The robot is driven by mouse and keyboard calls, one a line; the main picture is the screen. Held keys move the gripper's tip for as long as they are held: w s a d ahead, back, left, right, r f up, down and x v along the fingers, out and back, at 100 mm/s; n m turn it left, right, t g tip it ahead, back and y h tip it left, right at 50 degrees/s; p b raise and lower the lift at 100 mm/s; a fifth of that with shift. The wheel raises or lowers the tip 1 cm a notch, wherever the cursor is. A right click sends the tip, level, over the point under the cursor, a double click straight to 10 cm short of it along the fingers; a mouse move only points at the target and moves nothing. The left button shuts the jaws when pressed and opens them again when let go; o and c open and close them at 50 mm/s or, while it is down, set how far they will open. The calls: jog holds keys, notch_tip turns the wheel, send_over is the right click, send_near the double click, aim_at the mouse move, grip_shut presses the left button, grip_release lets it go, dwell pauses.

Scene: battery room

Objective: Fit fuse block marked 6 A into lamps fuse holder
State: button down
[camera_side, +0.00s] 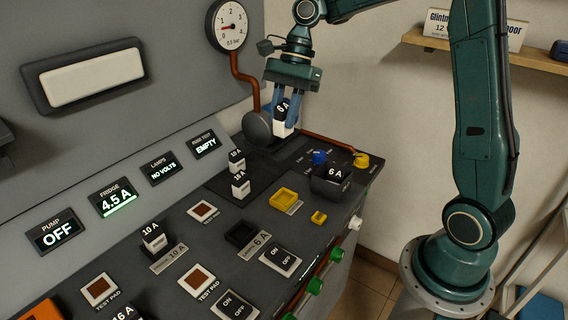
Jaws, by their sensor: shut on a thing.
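My gripper (281,108) is shut on a fuse block (284,119) with a white body and a black top marked 6 A. It holds the block upright near the back of the console, beside a round dark grey knob or disc (258,126). I cannot tell whether the block's lower end touches anything. The lamps display (161,169) reads NO VOLTS. A dark empty socket (241,233) lies beside a 6 A label.
Small white blocks (240,186) stand near the panel.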

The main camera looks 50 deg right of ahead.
dwell(0.4)
jog(key=w+a+f, duration=0.1)
jog(key=a+f, duration=1.2)
jog(key=a, duration=0.2)
jog(key=shift+f, duration=0.25)
jog(key=shift+f, duration=2.65)
jog(key=shift+f, duration=0.65)
jog(key=c, duration=1.4)
grip_release()
